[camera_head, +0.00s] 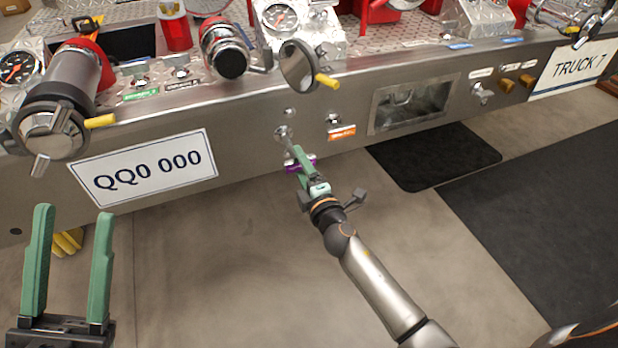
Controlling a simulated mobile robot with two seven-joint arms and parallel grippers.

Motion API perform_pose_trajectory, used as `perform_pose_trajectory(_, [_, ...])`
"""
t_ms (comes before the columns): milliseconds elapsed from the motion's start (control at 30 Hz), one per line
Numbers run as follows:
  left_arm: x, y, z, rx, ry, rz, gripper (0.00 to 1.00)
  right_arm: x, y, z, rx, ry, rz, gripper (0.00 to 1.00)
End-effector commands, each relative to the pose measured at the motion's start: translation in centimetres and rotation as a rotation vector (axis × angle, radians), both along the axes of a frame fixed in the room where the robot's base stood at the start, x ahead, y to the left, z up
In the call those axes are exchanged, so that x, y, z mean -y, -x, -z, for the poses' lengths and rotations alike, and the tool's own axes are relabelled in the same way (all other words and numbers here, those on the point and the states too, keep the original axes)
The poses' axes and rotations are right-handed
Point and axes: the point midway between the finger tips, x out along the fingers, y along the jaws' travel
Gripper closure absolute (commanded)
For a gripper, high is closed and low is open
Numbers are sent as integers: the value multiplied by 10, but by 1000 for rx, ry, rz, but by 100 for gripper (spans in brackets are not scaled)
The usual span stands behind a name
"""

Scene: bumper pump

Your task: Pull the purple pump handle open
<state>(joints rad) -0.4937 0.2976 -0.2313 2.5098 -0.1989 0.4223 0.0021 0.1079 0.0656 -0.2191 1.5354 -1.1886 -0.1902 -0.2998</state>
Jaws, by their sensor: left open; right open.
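The purple pump handle (293,168) sits on the front of the steel bumper (250,120), below a round fitting. It is partly hidden by my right gripper. My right gripper (300,160) reaches up from the lower right, with its green fingers at the handle. It is open; I cannot tell whether the fingers touch the handle. My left gripper (75,225) is open and empty at the lower left, well away from the handle, its two green fingers pointing up.
A capped pipe with a yellow lever (100,121) juts from the bumper near my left gripper. A round cap (298,66) juts out above the handle. A recessed box (412,103) is to its right. Open floor with dark mats (435,157) lies below.

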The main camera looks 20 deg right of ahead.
Motion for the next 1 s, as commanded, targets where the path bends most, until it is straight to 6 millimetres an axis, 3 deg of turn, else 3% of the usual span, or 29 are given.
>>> perform_pose_trajectory(600, [0, 0, -1, 4, -2, -3, 50, 4, 103, 2, -3, -1, 1, 30])
perform_pose_trajectory(800, [-1, 0, 1, 1, 2, -2, 50, 5, 118, 1, -2, 1, 1, 30])
perform_pose_trajectory(1000, [0, 0, 1, 0, 3, -1, 50, 5, 121, 0, 0, 2, 1, 30])
